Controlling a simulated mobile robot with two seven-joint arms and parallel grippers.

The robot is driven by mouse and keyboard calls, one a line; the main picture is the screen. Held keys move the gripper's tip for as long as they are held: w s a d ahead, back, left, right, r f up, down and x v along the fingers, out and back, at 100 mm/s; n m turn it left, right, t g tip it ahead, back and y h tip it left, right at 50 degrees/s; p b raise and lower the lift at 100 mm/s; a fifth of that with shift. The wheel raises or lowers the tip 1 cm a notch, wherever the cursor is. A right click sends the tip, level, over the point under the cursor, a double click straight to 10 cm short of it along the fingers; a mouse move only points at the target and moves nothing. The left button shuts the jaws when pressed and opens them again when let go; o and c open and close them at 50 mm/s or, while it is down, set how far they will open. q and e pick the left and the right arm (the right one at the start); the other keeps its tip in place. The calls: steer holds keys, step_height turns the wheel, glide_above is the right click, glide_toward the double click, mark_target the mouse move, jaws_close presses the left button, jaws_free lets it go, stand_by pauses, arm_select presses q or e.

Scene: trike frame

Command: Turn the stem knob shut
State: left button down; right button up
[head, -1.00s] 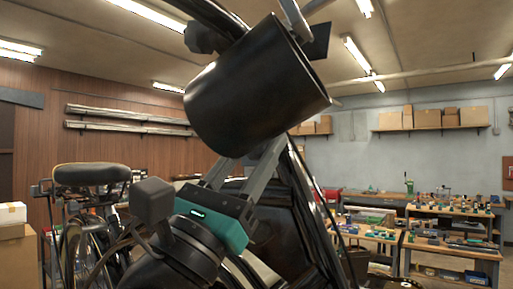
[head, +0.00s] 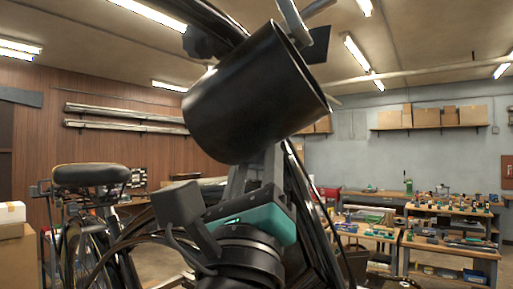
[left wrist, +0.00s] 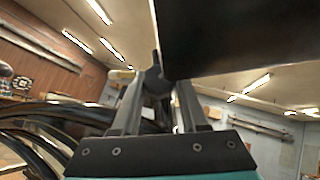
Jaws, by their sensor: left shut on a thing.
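The stem knob (left wrist: 155,82) is a small dark piece between my fingertips in the left wrist view. In the head view I cannot make it out. My left gripper (left wrist: 157,90) is shut on it, with one grey finger on each side. In the head view my left gripper (head: 256,160) points up from below, its teal body under a large black cylinder (head: 252,95) and its fingers running up to the cylinder's lower edge. The fingertips are hidden there. My right gripper is in neither view.
The black cylinder fills the upper right of the left wrist view, close above the fingers. Dark frame tubes and cables run close by. A bicycle with a dark saddle (head: 90,175) stands at left. Workbenches with tools (head: 450,245) stand at right, well away.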

arm_select(q)
steer(key=n+g+y, duration=0.1)
steer(key=n+y, duration=0.3)
steer(key=shift+d+n, duration=0.1)
steer(key=shift+n, duration=0.3)
steer(key=shift+n+g+y+p, duration=0.35)
steer(key=shift+n+g+y, duration=0.35)
steer(key=shift+n+y, duration=0.7)
steer(key=shift+n, duration=0.3)
steer(key=shift+c, duration=2.1)
jaws_free()
